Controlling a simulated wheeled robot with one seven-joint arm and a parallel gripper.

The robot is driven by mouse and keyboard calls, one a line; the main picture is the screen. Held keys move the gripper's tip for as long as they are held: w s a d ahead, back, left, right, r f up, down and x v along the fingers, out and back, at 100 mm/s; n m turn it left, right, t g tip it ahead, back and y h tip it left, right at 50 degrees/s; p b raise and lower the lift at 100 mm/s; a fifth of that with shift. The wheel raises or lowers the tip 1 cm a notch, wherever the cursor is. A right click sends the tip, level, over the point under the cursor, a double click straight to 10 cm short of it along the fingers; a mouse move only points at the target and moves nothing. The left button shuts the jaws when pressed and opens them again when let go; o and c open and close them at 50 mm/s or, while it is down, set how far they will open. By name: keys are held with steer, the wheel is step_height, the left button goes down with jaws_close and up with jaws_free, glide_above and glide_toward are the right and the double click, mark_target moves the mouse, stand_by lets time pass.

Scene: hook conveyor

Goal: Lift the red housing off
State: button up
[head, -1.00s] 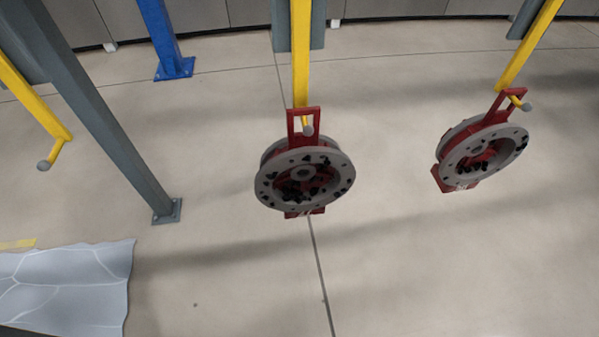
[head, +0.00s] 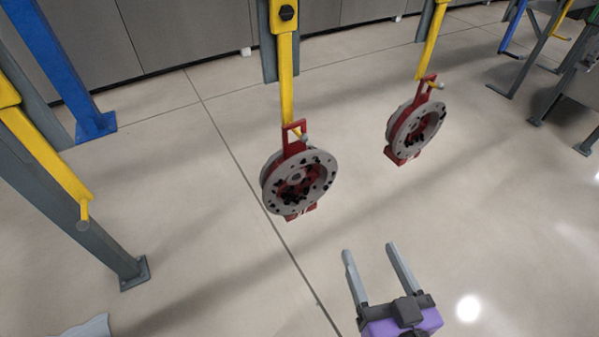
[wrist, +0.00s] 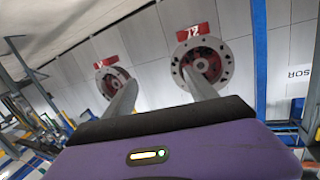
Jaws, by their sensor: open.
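Two red housings with round grey flanged rims hang by red loop handles from yellow hooks in the head view. The left housing (head: 298,184) hangs near the middle on its hook (head: 286,85). The right housing (head: 414,128) hangs further right on another hook (head: 431,45). Dark bolt-like pieces dot their faces. My gripper (head: 369,249) is open and empty, low in the head view, in front of both housings and apart from them. The wrist view shows a larger housing (wrist: 203,64) near the right finger and a smaller one (wrist: 114,82) behind the left finger.
An empty yellow hook (head: 82,215) hangs at the left, beside a grey post (head: 100,245). A blue post (head: 62,70) stands behind it. Grey panels (head: 185,30) line the back. The floor around the hanging housings is clear.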

mark_target(286, 123)
steer(key=w+a+r+n+y, duration=0.1)
steer(key=w+a+r, duration=0.2)
steer(key=r, duration=0.1)
steer(key=w+a+r+n+y+p, duration=0.1)
steer(key=w+a+r+n+y, duration=0.1)
steer(key=w+a+r, duration=0.2)
steer(key=w+a+r+n+g+y, duration=0.1)
steer(key=w+a+r+y, duration=0.1)
steer(key=r, duration=0.4)
steer(key=shift+w+a+n+p, duration=0.3)
steer(key=shift+w+a+p, duration=0.1)
steer(key=shift+w+a, duration=0.5)
steer(key=shift+w+a+r+p, duration=0.2)
steer(key=shift+w+a, duration=0.25)
steer(key=shift+w, duration=0.1)
steer(key=shift+w+a+r+p, duration=0.15)
steer(key=shift+w+a, duration=0.3)
steer(key=shift+w, duration=0.1)
steer(key=x, duration=0.2)
steer(key=p+x, duration=0.1)
steer(key=x, duration=0.1)
steer(key=p+x, duration=0.1)
steer(key=shift+w+a+f, duration=0.15)
steer(key=shift+a+f, duration=0.2)
steer(key=shift+a, duration=0.15)
jaws_close()
steer(key=shift+r+y, duration=0.3)
